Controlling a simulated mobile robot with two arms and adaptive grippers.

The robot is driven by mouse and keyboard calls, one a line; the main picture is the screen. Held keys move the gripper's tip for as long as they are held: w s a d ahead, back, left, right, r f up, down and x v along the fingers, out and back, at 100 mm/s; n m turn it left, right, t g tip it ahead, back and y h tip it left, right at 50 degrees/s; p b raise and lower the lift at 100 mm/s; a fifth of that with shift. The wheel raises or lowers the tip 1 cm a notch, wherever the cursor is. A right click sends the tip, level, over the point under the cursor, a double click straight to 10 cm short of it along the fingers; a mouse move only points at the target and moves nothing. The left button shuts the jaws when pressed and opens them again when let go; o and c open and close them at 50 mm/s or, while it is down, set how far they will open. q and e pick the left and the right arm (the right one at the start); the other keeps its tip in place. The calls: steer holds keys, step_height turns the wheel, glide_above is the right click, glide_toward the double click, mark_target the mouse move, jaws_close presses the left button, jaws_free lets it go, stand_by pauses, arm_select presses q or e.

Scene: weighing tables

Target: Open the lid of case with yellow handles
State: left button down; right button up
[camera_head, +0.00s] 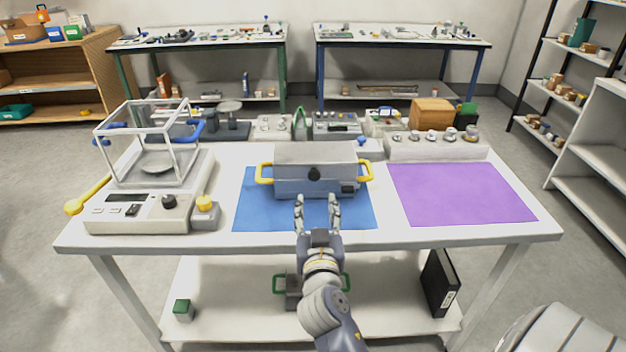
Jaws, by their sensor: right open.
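The grey case (300,185) stands on a blue mat (255,213) in the middle of the table. Its lid (315,153) is shut, and a dark knob (314,173) shows on its front. One yellow handle (265,174) is on its left side and another yellow handle (365,172) is on its right side. My right gripper (317,202) is open and empty, just in front of the case over the mat. Its two fingers point toward the case front, below the knob. My left gripper is not in view.
A balance with a clear-framed box (130,212) fills the table's left side. A purple mat (460,193) lies bare at the right. Behind the case is a row of instruments, with a weight block (437,151) at the back right. The table's front edge (400,240) is clear.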

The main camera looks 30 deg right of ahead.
mark_target(314, 177)
steer(key=shift+w+d+r, duration=0.15)
steer(key=shift+w+r, duration=0.05)
steer(key=shift+w, duration=0.1)
steer(key=p+x, duration=0.2)
steer(key=x, duration=0.6)
steer(key=shift+w+d, duration=0.15)
steer(key=shift+d, duration=0.05)
steer(key=shift+x, duration=0.85)
steer(key=shift+f, duration=0.1)
jaws_close()
